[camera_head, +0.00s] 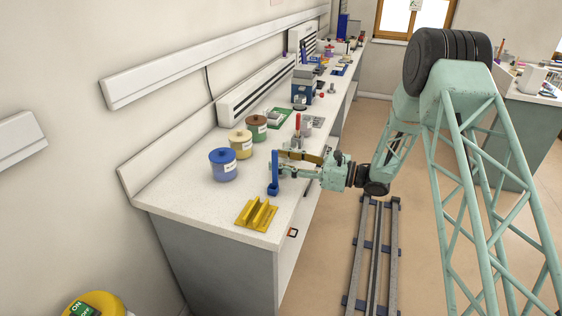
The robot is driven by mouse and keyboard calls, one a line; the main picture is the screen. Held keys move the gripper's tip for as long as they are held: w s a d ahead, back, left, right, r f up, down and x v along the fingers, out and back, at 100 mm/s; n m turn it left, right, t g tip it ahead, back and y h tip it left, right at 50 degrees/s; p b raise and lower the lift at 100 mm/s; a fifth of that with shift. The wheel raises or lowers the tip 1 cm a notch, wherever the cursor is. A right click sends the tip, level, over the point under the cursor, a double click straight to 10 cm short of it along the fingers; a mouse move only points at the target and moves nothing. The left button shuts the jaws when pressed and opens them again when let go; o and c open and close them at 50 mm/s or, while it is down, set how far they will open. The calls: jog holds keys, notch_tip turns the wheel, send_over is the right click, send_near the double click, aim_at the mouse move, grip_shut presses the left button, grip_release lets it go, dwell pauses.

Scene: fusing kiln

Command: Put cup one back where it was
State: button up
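My gripper (281,164) is over the front part of the white bench, pointing left. A blue upright tool (274,172) with a long handle and a wider lower end is right at its fingertips. I cannot tell whether the fingers grip it or are only beside it, or whether its lower end touches the bench. No readable mark shows which thing is cup one.
A yellow slotted holder (257,215) sits near the bench's front end. A red upright handle (298,124) stands behind my gripper. Farther back are a blue-grey device (302,92) and several small items. The bench (185,208) is bare left of the holder.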

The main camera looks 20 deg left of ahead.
jog(key=shift+r+p, duration=0.2)
jog(key=shift+p, duration=0.1)
jog(key=shift+d, duration=0.2)
jog(key=d, duration=1.1)
jog(key=shift+d+p, duration=0.3)
jog(key=shift+p, duration=0.15)
dwell(0.4)
